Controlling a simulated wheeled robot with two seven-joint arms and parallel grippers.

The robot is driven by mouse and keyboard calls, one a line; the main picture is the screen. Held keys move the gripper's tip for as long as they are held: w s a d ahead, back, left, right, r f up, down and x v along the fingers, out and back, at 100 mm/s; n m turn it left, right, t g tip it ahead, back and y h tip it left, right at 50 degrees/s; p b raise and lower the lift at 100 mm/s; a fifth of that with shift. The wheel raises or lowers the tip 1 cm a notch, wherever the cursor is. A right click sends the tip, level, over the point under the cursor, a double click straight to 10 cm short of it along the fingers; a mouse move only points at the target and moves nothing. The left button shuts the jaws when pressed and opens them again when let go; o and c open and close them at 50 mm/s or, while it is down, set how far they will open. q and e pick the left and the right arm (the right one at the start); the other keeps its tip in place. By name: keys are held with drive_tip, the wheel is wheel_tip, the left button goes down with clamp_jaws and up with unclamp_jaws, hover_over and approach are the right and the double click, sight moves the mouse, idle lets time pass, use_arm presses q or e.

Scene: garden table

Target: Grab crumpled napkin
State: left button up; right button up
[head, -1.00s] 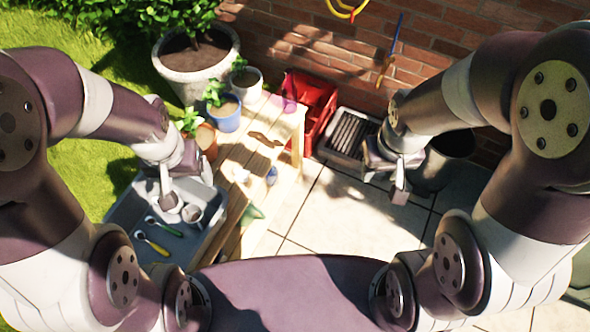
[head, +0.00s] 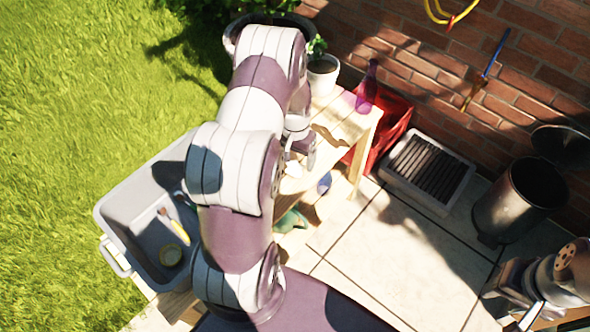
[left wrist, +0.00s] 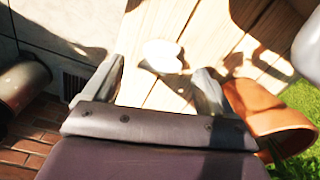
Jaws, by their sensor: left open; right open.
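A white crumpled napkin (left wrist: 162,55) lies on the sunlit wooden table (left wrist: 215,40) in the left wrist view. My left gripper (left wrist: 160,80) is open, its two fingers on either side of the napkin in that picture and apart from it. In the head view my left gripper (head: 303,150) is over the table (head: 335,125), and I cannot make out the napkin there, with my left arm covering much of the table. My right gripper (head: 530,312) is at the lower right edge of the head view, over the paving, open and away from the table.
A terracotta pot (left wrist: 265,112) stands close beside my left gripper. A grey tub (head: 130,222) holds utensils. A red crate (head: 398,118) stands behind.

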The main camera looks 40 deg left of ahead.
sight(295, 164)
use_arm(q)
wheel_tip(295, 164, down, 4)
drive_tip(key=shift+a+r+b, duration=0.1)
drive_tip(key=shift+b, duration=0.25)
drive_tip(key=shift+c, duration=1)
drive_tip(key=c, duration=0.9)
drive_tip(key=shift+c, duration=0.2)
drive_tip(key=shift+r, duration=0.1)
